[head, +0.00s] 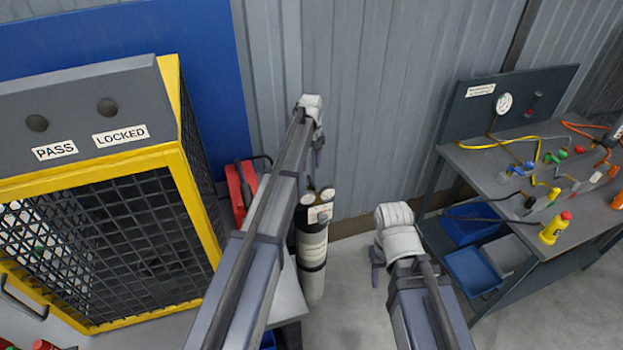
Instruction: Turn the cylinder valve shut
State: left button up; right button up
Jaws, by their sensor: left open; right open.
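A tall gas cylinder (312,250), pale below and dark near the top, stands upright by the wall behind my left arm. Two round gauges (327,194) and a small label sit at its top. The valve itself is too small or hidden to make out. My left gripper (318,152) is open and shows above the gauges in the picture, apart from them. My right gripper (376,268) is open and empty, to the right of the cylinder over the floor. My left arm hides part of the cylinder's left side.
A yellow-framed mesh cage (185,195) marked PASS and LOCKED stands at left, with a red object (238,190) beside it. Floor between is clear.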

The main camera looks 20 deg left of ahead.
aim_at(311, 181)
pick_arm(q)
notch_tip(311, 181, down, 7)
jog(key=b, duration=0.6)
jog(key=shift+f+b, duration=0.15)
jog(key=shift+b, duration=0.2)
grip_shut()
